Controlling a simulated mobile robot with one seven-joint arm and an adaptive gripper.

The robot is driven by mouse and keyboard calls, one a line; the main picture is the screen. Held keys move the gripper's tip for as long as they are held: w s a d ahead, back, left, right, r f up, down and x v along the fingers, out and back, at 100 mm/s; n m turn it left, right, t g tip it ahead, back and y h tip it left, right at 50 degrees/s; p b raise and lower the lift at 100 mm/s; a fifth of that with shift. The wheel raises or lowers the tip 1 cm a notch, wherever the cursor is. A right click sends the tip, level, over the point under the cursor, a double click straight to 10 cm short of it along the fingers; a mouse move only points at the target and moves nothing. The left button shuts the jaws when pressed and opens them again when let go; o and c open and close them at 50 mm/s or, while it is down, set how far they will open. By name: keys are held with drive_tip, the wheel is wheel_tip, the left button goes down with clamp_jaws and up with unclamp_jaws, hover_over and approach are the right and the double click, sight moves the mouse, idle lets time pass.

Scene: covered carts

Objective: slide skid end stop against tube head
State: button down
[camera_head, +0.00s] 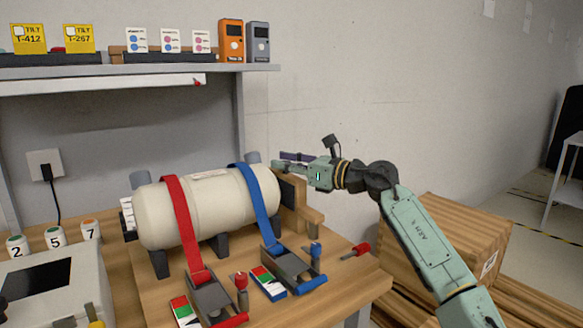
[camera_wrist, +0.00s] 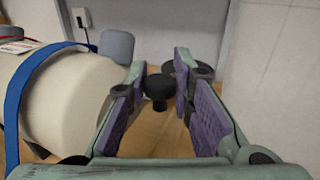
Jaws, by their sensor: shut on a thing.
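The cream tube (camera_head: 215,205) lies on the wooden skid (camera_head: 345,285), under a red strap (camera_head: 176,215) and a blue strap (camera_head: 254,205). Its rounded right head (camera_head: 268,190) faces the end stop (camera_head: 312,214), a wooden block with a dark face. I cannot tell whether face and head touch. My gripper (camera_head: 285,163) is above the end stop, just right of the tube's upper right end. In the wrist view, my gripper (camera_wrist: 160,82) has its purple-padded fingers on either side of a dark knob (camera_wrist: 157,88). The tube head (camera_wrist: 75,105) is at left there.
Red and blue ratchet buckles (camera_head: 290,265) sit at the skid's front. A red-handled tool (camera_head: 356,250) lies at the right edge. A wooden crate (camera_head: 450,240) stands at right. A shelf (camera_head: 130,75) with signs and devices is behind; a grey case (camera_head: 50,285) is at left.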

drive_tip(key=c, duration=1.4)
unclamp_jaws()
drive_tip(key=shift+d, duration=0.1)
drive_tip(key=v, duration=1.2)
